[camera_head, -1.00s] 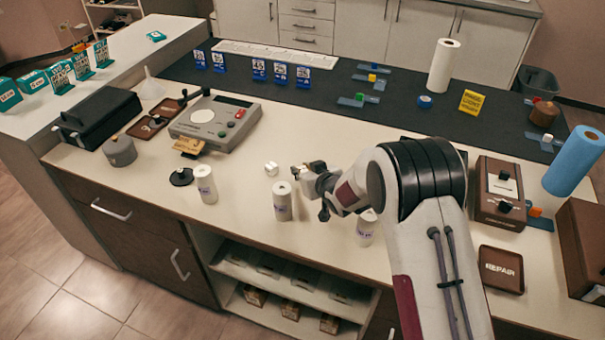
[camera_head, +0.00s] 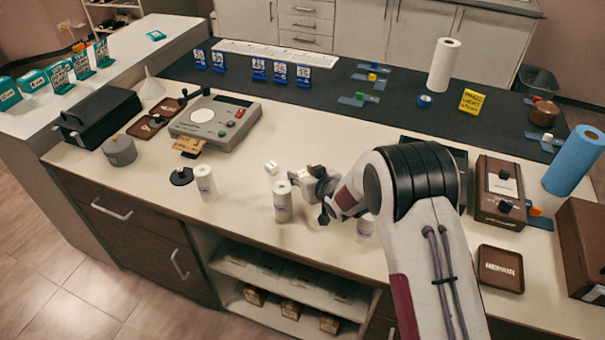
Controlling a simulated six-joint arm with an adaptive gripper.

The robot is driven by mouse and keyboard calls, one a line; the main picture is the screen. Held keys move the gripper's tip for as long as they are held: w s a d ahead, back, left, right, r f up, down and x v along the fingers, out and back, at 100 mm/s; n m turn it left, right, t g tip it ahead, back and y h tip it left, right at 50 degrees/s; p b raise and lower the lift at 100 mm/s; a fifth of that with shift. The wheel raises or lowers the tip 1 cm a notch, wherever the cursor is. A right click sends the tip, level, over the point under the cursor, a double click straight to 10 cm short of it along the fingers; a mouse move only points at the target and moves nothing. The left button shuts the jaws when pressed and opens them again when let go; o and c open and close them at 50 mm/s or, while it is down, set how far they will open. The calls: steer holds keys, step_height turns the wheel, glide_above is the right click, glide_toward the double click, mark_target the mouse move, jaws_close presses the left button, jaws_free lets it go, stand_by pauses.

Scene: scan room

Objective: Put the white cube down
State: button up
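A small white cube-like piece (camera_head: 271,167) sits on the beige counter (camera_head: 240,235), behind the middle white bottle. My gripper (camera_head: 308,193) is just right of this piece and of the bottle, apart from the piece in the picture. A pale block-like patch (camera_head: 318,171) shows at the top of my gripper; I cannot tell whether it is a held cube or part of the gripper. The fingertips are small and partly hidden, so their opening is unclear. Another white cube (camera_head: 547,145) is on a blue holder at the far right of the dark mat.
White bottles stand at the left (camera_head: 205,183), middle (camera_head: 282,201) and right (camera_head: 366,226), the last partly behind my arm. A grey device (camera_head: 215,122), a brown box (camera_head: 500,190) and a brown tray (camera_head: 501,270) flank the area. The counter behind the bottles is mostly clear.

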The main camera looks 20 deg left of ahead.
steer(key=shift+d+r, duration=0.1)
steer(key=shift+r, duration=0.15)
steer(key=shift+s+d+r, duration=0.1)
steer(key=shift+s, duration=0.05)
steer(key=shift+v, duration=5.75)
steer(key=shift+d+r, duration=0.3)
steer(key=shift+d, duration=0.1)
steer(key=s+d+r+m+h, duration=0.25)
steer(key=d+r, duration=0.55)
steer(key=d, duration=0.4)
steer(key=s+d+r+m+h, duration=0.2)
steer(key=s+d+r+h, duration=0.15)
steer(key=d+r, duration=0.6)
steer(key=s+d+r+m+h, duration=0.2)
steer(key=s+d+r, duration=0.1)
steer(key=s+d, duration=0.8)
steer(key=s+d+m+g, duration=0.1)
steer(key=s+d, duration=0.1)
steer(key=s, duration=0.6)
steer(key=s+d+m+g, duration=0.1)
steer(key=s+d+g, duration=0.1)
steer(key=s, duration=0.7)
steer(key=shift+s+f+h, duration=0.15)
steer(key=shift+f+h, duration=0.15)
steer(key=shift+f, duration=0.05)
